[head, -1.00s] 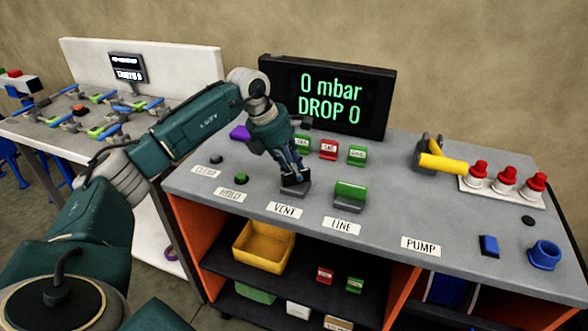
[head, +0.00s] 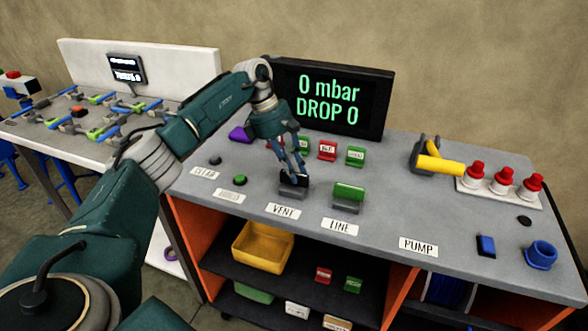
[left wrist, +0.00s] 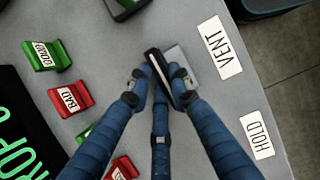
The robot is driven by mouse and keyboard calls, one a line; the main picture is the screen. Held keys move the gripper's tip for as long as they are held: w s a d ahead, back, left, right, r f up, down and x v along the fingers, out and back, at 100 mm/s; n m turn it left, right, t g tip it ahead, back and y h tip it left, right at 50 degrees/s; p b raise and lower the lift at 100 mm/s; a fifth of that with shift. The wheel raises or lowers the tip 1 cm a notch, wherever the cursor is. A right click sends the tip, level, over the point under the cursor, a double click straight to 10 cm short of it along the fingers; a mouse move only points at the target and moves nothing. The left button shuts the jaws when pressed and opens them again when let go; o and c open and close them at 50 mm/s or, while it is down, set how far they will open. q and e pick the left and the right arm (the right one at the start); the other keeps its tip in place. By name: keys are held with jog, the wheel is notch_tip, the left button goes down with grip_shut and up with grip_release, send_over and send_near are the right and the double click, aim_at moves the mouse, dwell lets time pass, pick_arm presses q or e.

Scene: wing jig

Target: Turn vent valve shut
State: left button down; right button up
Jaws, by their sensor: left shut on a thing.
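The vent valve (head: 292,191) stands on the grey bench top behind the VENT label (head: 282,211). It has a dark handle on a grey base. My left gripper (head: 293,176) comes down on it from above and is shut on the dark handle. In the left wrist view the fingertips (left wrist: 160,84) close on the black handle (left wrist: 153,63), and the grey base (left wrist: 186,62) shows beside it. The fingers hide part of the handle, so its exact angle is hard to tell. The display (head: 333,97) reads 0 mbar, DROP 0. My right gripper is not in view.
The green-handled LINE valve (head: 348,191) stands close to the right. Red and green tags (head: 327,150) stand behind, before the display. A green button (head: 239,181) is to the left. The front middle-right is fairly clear.

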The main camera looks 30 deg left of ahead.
pick_arm(q)
jog(key=shift+r, duration=0.1)
dwell(0.4)
jog(key=c, duration=1.6)
grip_release()
jog(key=shift+o, duration=0.2)
jog(key=v, duration=1.2)
jog(key=shift+a, duration=0.15)
